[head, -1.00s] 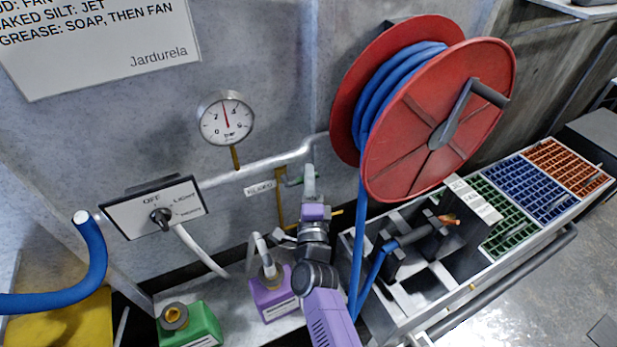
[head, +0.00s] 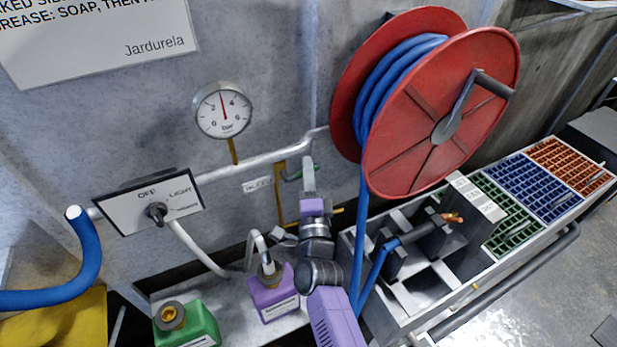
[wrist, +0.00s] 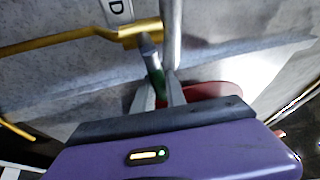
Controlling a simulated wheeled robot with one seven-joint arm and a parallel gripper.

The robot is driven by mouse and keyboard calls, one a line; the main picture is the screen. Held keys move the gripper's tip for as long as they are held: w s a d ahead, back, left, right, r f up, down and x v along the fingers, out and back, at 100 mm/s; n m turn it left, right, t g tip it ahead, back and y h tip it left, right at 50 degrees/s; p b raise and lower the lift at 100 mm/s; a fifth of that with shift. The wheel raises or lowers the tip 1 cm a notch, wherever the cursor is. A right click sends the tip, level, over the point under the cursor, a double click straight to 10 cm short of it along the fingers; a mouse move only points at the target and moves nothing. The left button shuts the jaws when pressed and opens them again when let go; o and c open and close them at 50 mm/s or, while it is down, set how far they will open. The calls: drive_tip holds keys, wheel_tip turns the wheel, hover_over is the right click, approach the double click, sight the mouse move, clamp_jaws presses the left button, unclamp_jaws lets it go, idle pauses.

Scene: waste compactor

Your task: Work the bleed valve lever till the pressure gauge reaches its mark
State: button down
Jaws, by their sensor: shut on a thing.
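The pressure gauge (head: 222,110) is a round white dial on the wall pipe, marked in bar. Its red needle points nearly straight up, a little left, between 2 and 4. I cannot make out a target mark. The bleed valve lever (head: 292,178) has a green grip and sits by the brass pipe, right of the BLEED label (head: 257,185). My gripper (head: 308,172) is at the lever. In the wrist view my gripper (wrist: 161,92) is shut on the green lever (wrist: 156,82), whose end shows between the fingers. The fingers hide part of it.
A red hose reel (head: 437,120) with blue hose overhangs right of my arm. A selector switch panel (head: 150,204) is on the wall at left. Purple (head: 272,295) and green (head: 188,325) bottles stand below. A compartment rack (head: 465,285) is at right.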

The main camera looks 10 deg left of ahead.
drive_tip(key=n+y+b, duration=0.1)
drive_tip(key=n+b, duration=0.3)
drive_tip(key=b, duration=0.1)
drive_tip(key=shift+s+a+r+t+y, duration=0.1)
drive_tip(key=shift+a+r+t+y, duration=0.05)
drive_tip(key=shift+r+t+y, duration=0.2)
drive_tip(key=shift+s+a+r+n+y+b, duration=0.1)
drive_tip(key=shift+a+r+n+y+b, duration=0.1)
drive_tip(key=shift+r+n+y+b, duration=0.6)
drive_tip(key=shift+f, duration=0.2)
drive_tip(key=c, duration=1.4)
unclamp_jaws()
drive_tip(key=shift+o, duration=0.2)
drive_tip(key=shift+s, duration=0.1)
drive_tip(key=v, duration=0.7)
drive_tip(key=shift+s, duration=0.3)
drive_tip(key=shift+d, duration=0.1)
drive_tip(key=shift+c, duration=0.2)
